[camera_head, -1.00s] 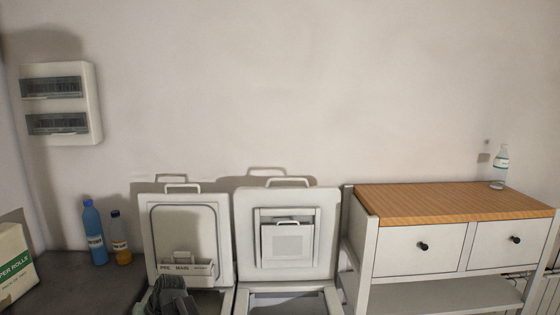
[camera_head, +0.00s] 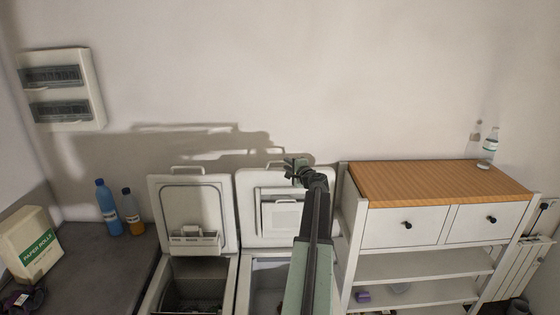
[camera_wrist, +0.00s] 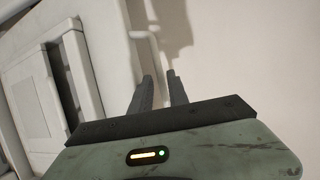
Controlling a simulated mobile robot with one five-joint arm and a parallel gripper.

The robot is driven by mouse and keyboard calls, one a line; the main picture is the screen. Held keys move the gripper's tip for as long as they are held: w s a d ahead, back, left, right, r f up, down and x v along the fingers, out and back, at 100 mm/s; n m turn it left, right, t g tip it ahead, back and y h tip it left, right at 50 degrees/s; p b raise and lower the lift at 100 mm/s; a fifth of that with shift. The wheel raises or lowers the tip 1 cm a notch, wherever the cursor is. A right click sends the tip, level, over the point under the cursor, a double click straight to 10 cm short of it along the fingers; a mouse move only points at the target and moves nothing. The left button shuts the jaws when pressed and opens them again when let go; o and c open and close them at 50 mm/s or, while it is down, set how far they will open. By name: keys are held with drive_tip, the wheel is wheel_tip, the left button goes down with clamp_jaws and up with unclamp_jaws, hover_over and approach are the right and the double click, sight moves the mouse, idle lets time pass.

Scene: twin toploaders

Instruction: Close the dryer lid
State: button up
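The dryer seems to be the right toploader, whose lid (camera_head: 254,236) stands open and upright against the wall, with a lint-filter-like panel (camera_head: 281,217) on its inner face. The lid fills the left of the wrist view (camera_wrist: 98,60). Its top handle is partly hidden by my gripper in the head view. My gripper (camera_head: 292,168) is at the lid's upper right edge.
The left toploader's lid (camera_head: 191,206), with a detergent drawer, also stands open. A wood-topped cabinet (camera_head: 440,187) stands close at the right. The wall is close behind the lids.

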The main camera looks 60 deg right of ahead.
sight(283, 162)
drive_tip(key=b+x, duration=0.1)
drive_tip(key=x, duration=0.6)
drive_tip(key=shift+f, duration=0.1)
clamp_jaws()
drive_tip(key=shift+a, duration=0.1)
idle(0.9)
